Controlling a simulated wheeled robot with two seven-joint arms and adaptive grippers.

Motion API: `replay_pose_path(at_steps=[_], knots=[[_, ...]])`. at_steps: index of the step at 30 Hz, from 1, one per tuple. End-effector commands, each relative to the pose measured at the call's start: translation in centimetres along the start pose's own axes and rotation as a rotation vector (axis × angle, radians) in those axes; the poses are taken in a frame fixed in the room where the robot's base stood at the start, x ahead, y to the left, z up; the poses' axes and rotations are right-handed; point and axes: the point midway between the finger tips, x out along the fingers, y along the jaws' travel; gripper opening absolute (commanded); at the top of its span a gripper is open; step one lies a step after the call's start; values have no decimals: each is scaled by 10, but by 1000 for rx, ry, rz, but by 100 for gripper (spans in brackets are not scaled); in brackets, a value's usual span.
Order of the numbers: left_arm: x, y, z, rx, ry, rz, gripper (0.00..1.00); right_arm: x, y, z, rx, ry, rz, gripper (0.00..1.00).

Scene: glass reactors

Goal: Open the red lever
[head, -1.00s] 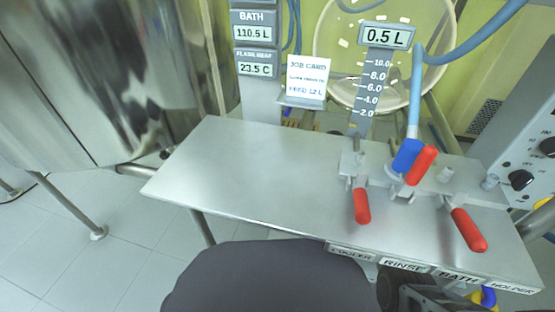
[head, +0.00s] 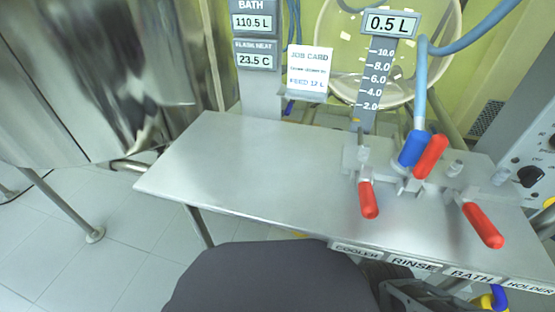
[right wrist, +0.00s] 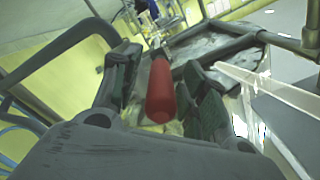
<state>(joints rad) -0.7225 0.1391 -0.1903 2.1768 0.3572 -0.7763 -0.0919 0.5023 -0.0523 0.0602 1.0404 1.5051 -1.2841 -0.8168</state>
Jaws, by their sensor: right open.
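Three red levers are on the metal valve block of the bench in the head view. One hangs at the left (head: 369,200), one stands tilted up (head: 431,157) beside the blue hose connector (head: 412,149), and one slants down at the right (head: 483,226). In the right wrist view my right gripper (right wrist: 160,72) is open, with a red lever handle (right wrist: 160,92) between its dark fingers. I cannot tell which of the three it is, or whether a finger touches it. My left gripper is not in view.
The steel bench top (head: 260,175) is clear at left. Labels COOLER, RINSE, BATH and HOLDER run along its front edge. A blue hose (head: 421,85) rises from the connector. A 0.5 L gauge (head: 380,65) and a job card (head: 308,70) stand behind. A control panel (head: 525,150) stands right.

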Motion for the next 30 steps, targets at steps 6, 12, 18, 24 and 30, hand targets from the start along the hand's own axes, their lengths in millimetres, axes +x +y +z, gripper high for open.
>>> replay_pose_path(at_steps=[6,12,18,24,30], knots=[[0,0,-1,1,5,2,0,4,0,0,0,0,0,43],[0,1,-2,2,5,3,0,4,0,0,0,0,0,40],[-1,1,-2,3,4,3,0,4,0,0,0,0,0,14],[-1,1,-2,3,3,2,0,3,0,0,0,0,0,0],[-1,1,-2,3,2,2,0,3,0,0,0,-1,2,0]])
